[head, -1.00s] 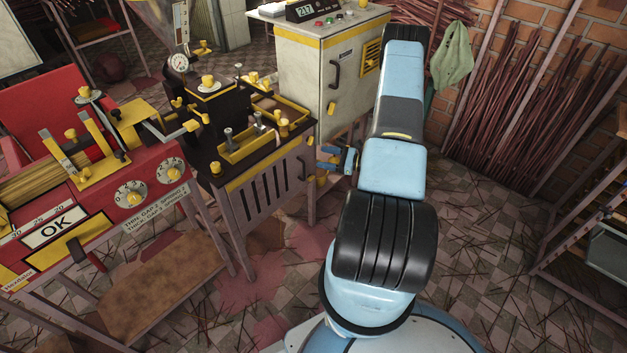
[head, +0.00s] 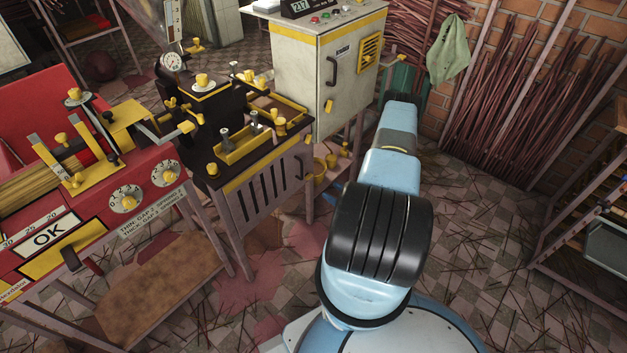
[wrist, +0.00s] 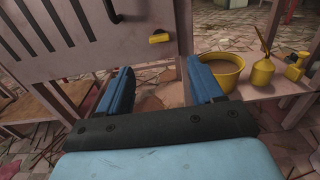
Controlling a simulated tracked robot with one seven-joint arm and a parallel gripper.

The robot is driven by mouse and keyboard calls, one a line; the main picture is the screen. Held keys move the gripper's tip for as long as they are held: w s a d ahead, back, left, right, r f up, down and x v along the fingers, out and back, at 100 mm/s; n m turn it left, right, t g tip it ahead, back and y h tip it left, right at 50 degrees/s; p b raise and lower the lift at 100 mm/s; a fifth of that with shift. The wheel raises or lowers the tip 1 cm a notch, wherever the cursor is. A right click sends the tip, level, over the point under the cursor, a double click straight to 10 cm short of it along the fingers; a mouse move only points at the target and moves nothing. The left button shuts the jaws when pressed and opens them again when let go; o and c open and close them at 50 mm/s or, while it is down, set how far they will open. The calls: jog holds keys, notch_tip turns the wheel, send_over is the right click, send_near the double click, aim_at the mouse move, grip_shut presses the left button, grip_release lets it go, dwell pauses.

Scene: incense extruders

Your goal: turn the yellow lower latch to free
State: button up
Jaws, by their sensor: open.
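In the wrist view, a yellow latch (wrist: 159,38) lies roughly level near the lower right corner of a pale slotted panel. A black handle (wrist: 112,12) is above and left of it. This panel appears to be the slotted front of the black-topped bench (head: 262,185) in the head view. My gripper (wrist: 160,76) has two blue fingers spread wide apart with nothing between them. The latch shows beyond the fingertips, between their lines and apart from them. In the head view my arm hides the gripper.
A yellow pot (wrist: 222,70) sits on a low shelf right of the fingers, close to the right one. A yellow oil can (wrist: 263,72) stands farther right. A grey cabinet (head: 310,75) stands behind the bench. Open tiled floor lies right of my arm.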

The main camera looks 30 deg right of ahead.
aim_at(309, 176)
jog(key=x, duration=1.1)
jog(key=c, duration=1.1)
